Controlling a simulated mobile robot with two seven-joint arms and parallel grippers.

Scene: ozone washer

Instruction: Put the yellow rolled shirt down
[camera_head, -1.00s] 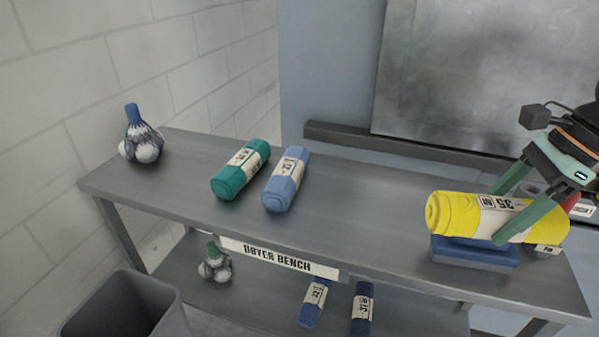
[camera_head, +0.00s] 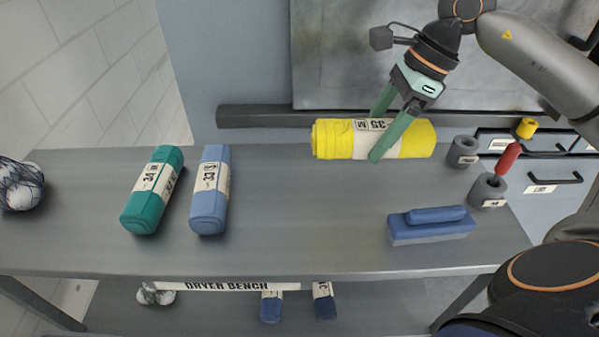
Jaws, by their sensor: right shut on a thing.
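The yellow rolled shirt (camera_head: 333,139), with a white label band reading 35 M, is at the back of the grey dryer bench (camera_head: 300,250) in the head view. My right gripper (camera_head: 383,138) is shut on its middle, fingers pointing down on either side of the roll. The roll lies level, left to right. I cannot tell whether it touches the bench top. My left gripper is not in view.
A teal roll (camera_head: 152,190) and a light blue roll (camera_head: 209,190) lie on the left. A blue block (camera_head: 432,230) lies front right. Grey holders (camera_head: 462,152), one with a red-handled tool (camera_head: 507,160), stand at the right. The bench middle is clear.

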